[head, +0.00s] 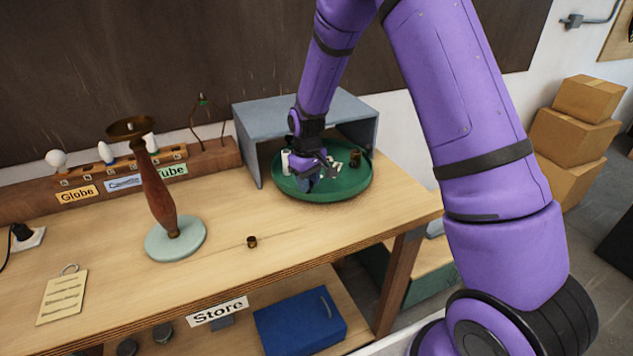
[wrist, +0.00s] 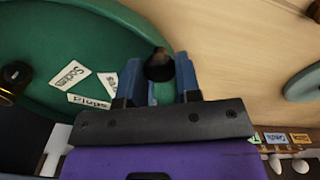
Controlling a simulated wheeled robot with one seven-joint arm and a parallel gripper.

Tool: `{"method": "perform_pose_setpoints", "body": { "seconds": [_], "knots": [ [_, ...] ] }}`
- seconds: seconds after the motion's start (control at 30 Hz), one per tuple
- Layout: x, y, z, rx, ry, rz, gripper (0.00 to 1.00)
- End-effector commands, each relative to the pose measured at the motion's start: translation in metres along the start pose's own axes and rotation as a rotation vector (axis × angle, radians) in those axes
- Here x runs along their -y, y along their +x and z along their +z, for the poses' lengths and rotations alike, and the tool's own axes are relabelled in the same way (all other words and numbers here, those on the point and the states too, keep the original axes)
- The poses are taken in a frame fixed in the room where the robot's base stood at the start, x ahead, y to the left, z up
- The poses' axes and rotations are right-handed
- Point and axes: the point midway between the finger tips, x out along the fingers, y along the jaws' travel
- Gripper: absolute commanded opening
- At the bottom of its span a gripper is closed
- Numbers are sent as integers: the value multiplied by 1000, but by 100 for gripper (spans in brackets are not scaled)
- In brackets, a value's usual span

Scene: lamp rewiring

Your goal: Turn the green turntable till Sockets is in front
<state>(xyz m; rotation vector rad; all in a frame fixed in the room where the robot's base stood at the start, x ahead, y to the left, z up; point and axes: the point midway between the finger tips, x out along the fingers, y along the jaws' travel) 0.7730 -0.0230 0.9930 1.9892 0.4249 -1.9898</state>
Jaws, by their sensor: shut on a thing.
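The green turntable (head: 345,190) sits on the bench, partly under a grey open-fronted hood; it also fills the upper left of the wrist view (wrist: 100,35). White cards stand on it: Sockets (wrist: 68,75), Plugs (wrist: 89,101) and a third, partly hidden one (wrist: 110,85). Sockets lies farther left from my gripper than Plugs in the wrist view. My gripper (head: 308,182) is low at the turntable's near left rim. In the wrist view its blue fingers (wrist: 160,88) are shut on a dark-topped knob (wrist: 159,65) at the rim. The head view does not make the cards readable.
The grey hood (head: 300,115) covers the turntable's back. A brown cylinder (head: 355,158) and a white cylinder (head: 285,162) stand on the turntable. A lamp stand (head: 165,200) on a pale round base and a small brass piece (head: 252,242) are to the left. The bench front is mostly clear.

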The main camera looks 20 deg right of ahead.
Motion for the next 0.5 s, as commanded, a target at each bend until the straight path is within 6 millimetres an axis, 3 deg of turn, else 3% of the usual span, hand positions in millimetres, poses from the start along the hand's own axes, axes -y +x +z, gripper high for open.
{"method": "perform_pose_setpoints", "body": {
  "seconds": [0.5],
  "knots": [
    [15,0,-40,-2,255,1,0]
  ]
}}
